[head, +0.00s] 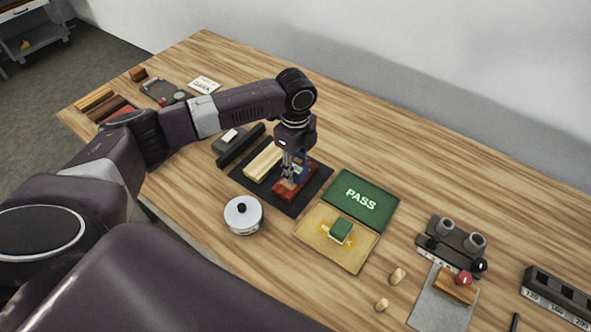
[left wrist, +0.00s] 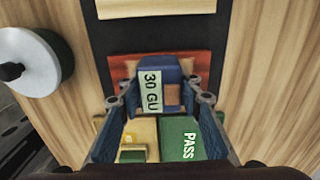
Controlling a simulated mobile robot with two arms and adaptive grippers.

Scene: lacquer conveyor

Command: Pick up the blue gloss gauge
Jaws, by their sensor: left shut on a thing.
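The blue gloss gauge (left wrist: 172,68) has a pale label reading "30 GU". In the left wrist view it is between the fingers of my left gripper (left wrist: 161,102), which is shut on it. In the head view my left gripper (head: 293,163) points down over a red block (head: 283,190) on a black mat, and only a bit of the gauge's blue shows by the fingers. The gauge is over or on the red block; I cannot tell whether they touch. My right gripper is not in view.
The black mat (head: 318,177) also holds a pale wooden block (head: 262,163). A white lidded pot (head: 242,214) stands in front. The green PASS pad (head: 372,203) and yellow tray (head: 347,259) lie to the right. A holder with knobs (head: 450,243) is farther right. Bare wood lies behind the PASS pad.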

